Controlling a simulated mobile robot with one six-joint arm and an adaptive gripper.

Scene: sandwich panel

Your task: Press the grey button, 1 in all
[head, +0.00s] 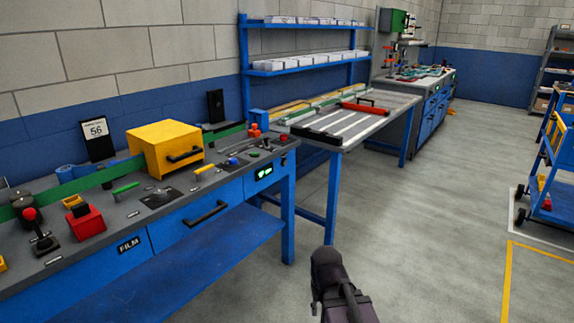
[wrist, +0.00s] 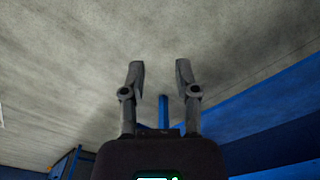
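The blue workbench (head: 125,215) with a grey top stands at the left in the head view, carrying several small controls.
A second table (head: 350,130) with a red-handled tool adjoins behind. A blue cart (head: 556,175) stands at the right. The floor between is clear.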

